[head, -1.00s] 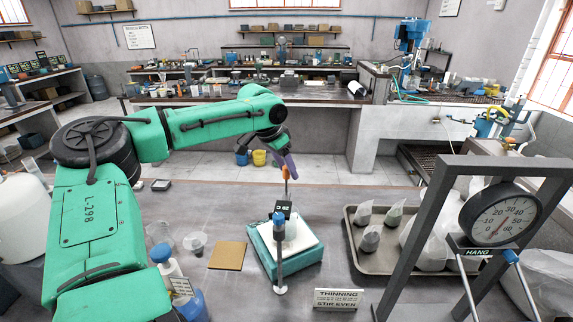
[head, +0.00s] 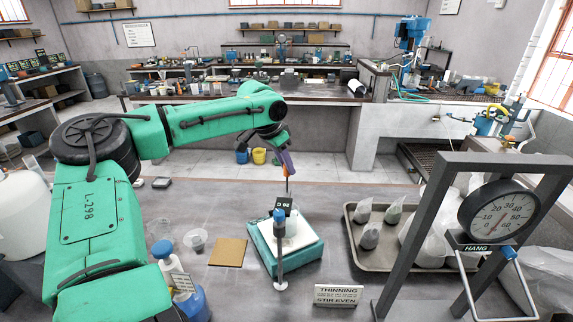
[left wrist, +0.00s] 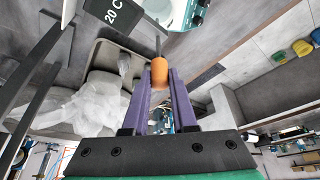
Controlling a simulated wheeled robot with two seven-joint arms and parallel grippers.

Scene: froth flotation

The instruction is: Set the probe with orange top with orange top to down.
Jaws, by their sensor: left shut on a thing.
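The probe with orange top (left wrist: 159,74) shows in the left wrist view, its orange handle between the purple fingers of my left gripper (left wrist: 160,72). Its thin dark shaft (left wrist: 158,46) points away from the gripper. In the head view the left gripper (head: 287,170) is above the bench, behind the teal unit (head: 263,251). The probe shaft (head: 289,187) hangs down from it there, roughly upright, toward a dark display (head: 284,205). The display hides the lower end, so I cannot tell whether the tip touches anything. My right gripper is not in view.
A blue-topped post (head: 280,240) stands in front of the teal unit. A brown square (head: 228,252) and blue-capped bottle (head: 172,262) are left of it. A tray (head: 357,250) with small bags and a grey frame with a dial (head: 496,212) are on the right.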

